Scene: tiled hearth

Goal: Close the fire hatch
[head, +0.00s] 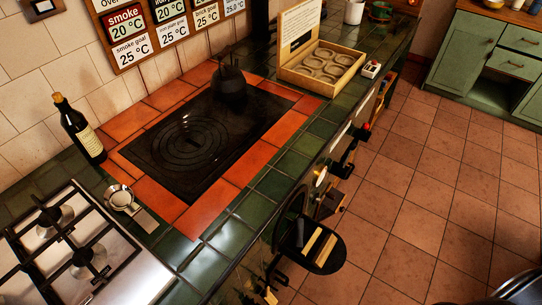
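The fire hatch appears as a black, rounded iron flap (329,259) on the stove's front, below the tiled worktop edge. It stands open and juts out over the floor. Pale wooden sticks (320,246) lie at or on it. The opening behind it is mostly hidden by the steep view and the worktop edge. Neither of my grippers can be made out in the head view.
Small knobs and fittings (348,157) stick out along the stove front. A dark shape (525,291), cut off at the bottom right corner, is unclear. The tiled floor (425,195) right of the hatch is clear. A kettle (231,84) stands on the black cooktop (165,150).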

